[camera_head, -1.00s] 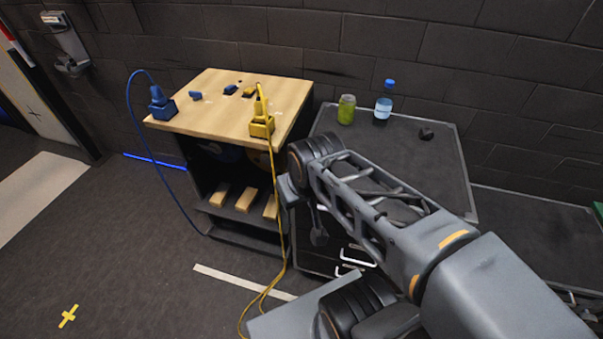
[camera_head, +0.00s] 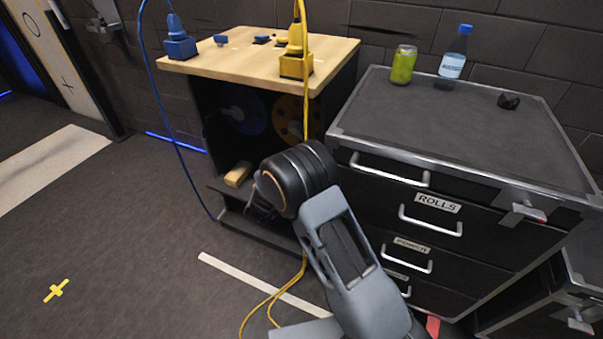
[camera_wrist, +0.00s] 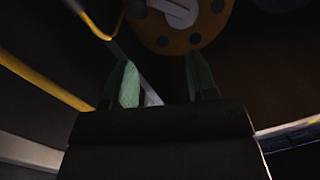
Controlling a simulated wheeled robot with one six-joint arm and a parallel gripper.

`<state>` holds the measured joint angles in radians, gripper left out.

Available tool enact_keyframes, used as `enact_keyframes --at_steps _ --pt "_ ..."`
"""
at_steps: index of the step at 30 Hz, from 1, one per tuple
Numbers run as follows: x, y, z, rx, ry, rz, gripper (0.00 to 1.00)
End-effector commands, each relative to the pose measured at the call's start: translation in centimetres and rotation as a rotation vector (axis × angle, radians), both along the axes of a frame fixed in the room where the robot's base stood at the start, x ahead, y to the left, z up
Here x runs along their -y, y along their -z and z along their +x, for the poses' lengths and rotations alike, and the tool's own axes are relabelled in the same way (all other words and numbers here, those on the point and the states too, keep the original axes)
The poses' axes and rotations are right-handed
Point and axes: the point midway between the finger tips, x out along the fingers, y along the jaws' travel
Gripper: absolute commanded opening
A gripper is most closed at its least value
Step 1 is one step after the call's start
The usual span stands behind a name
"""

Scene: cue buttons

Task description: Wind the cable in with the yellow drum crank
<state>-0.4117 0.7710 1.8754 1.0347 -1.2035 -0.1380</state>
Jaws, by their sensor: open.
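The yellow drum (camera_head: 287,120) sits inside the dark cabinet under the wooden top, partly hidden by the yellow cable (camera_head: 305,110). In the wrist view the drum (camera_wrist: 160,30) shows as an orange-yellow disc with dark holes, at the top, ahead of my fingers. A pale bar at its middle (camera_wrist: 180,10) looks like the crank, but its shape is cut off by the frame. My gripper (camera_wrist: 158,85) is open and empty, its greenish fingers apart, below the drum. The cable hangs from the yellow plug block (camera_head: 296,66) to the floor.
A blue drum (camera_head: 240,112) sits left of the yellow one, with a blue cable (camera_head: 165,110) hanging outside the cabinet. A wooden block (camera_head: 238,174) lies on the lower shelf. A drawer cabinet (camera_head: 450,195) stands close on the right. Floor at left is clear.

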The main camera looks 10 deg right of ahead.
Motion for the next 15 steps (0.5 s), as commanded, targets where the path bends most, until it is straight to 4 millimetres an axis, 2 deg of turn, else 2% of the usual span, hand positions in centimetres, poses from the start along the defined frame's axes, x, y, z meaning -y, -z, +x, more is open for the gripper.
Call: enact_keyframes --at_steps 1,4,8,15 --pt "-0.1 2.1 -0.3 0.013 0.029 -0.025 0.53" --pt "0.1 3.5 -0.8 0.035 0.074 -0.061 0.53" --pt "0.7 4.2 -0.5 0.052 0.102 -0.082 0.53" --pt "3.2 4.2 2.7 0.055 0.107 -0.085 0.53"
